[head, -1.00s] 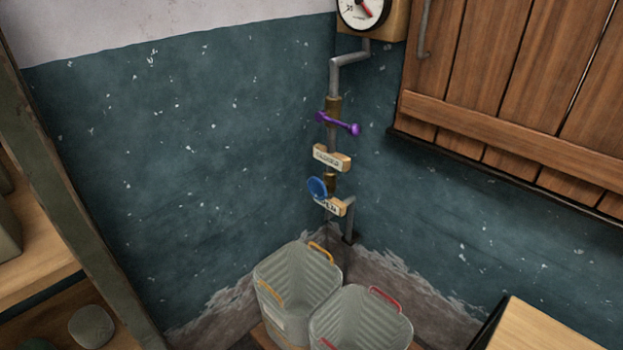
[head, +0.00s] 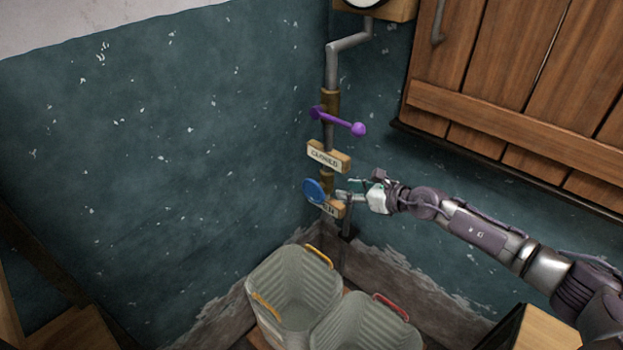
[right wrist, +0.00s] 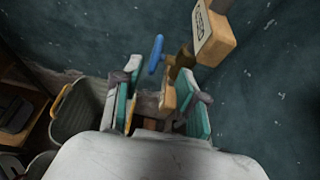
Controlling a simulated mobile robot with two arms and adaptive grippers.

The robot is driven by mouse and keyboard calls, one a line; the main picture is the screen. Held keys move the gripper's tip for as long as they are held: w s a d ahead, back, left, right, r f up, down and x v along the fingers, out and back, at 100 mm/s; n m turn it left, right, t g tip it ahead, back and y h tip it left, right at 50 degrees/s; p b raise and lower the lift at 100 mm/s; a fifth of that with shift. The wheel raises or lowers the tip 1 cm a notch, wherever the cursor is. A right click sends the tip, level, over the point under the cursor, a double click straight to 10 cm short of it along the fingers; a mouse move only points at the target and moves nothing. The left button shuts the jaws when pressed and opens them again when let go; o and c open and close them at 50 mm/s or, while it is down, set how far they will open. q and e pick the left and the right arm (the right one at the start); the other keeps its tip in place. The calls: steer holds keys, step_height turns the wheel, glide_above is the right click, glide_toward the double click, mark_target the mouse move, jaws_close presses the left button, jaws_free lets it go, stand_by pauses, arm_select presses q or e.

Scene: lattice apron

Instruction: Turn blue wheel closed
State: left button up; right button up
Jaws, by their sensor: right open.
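The blue wheel (head: 313,191) sits on the pipe in the corner, between an upper plaque marked CLOSED (head: 328,157) and a lower plaque (head: 331,209) whose lettering is partly hidden. In the right wrist view the blue wheel (right wrist: 156,54) is seen nearly edge-on, just beyond the fingertips, with a brass fitting behind it. My right gripper (head: 348,192) is open, just right of the wheel and close to it. In the right wrist view the open right gripper (right wrist: 160,82) has nothing clearly held between its fingers; I cannot tell whether it touches the wheel. My left gripper is not in view.
A purple lever (head: 340,121) is on the pipe above the plaques. Two grey bins (head: 290,290) stand below, with yellow and red handles. A wooden cabinet (head: 500,85) hangs on the right wall. The left wall is bare.

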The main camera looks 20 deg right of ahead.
mark_target(319, 185)
steer(key=b+x, duration=0.2)
steer(key=x, duration=1.1)
steer(key=shift+w+a+b, duration=0.1)
steer(key=shift+a+b, duration=0.2)
steer(key=shift+b, duration=0.05)
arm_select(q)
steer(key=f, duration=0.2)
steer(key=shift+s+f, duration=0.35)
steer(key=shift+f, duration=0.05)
arm_select(e)
steer(key=shift+r, duration=0.1)
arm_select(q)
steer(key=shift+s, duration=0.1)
arm_select(e)
steer(key=shift+c, duration=0.2)
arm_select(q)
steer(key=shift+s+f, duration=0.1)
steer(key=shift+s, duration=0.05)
arm_select(e)
jaws_close()
